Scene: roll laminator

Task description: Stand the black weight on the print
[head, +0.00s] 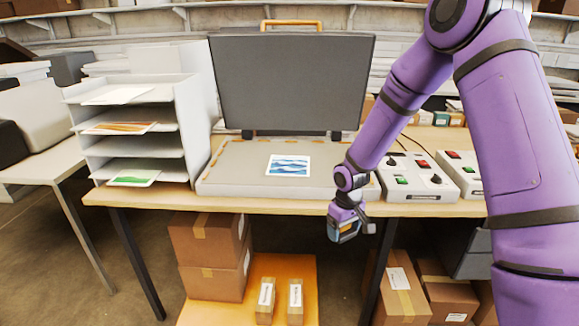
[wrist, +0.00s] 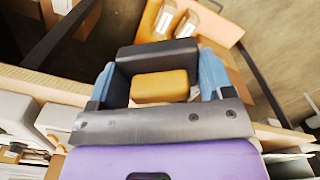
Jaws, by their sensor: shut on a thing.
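The print (head: 289,166), a small white sheet with blue wave bands, lies flat on the pale bed (head: 232,173) of the open machine. My gripper (head: 345,232) hangs in front of the table's front edge, to the right of and nearer than the print. Its blue fingers are shut on a black block with an orange-tan part, which I take to be the black weight (wrist: 158,54). In the wrist view my gripper (wrist: 158,82) has the block between its two fingers. In the head view the fingers mostly hide the block. It is apart from the print.
The machine's dark grey lid (head: 290,82) stands raised behind the bed. A white paper rack (head: 190,130) stands to the left. Control boxes (head: 418,178) with buttons stand to the right. Cartons (head: 210,245) sit under the table (head: 290,203). The bed around the print is clear.

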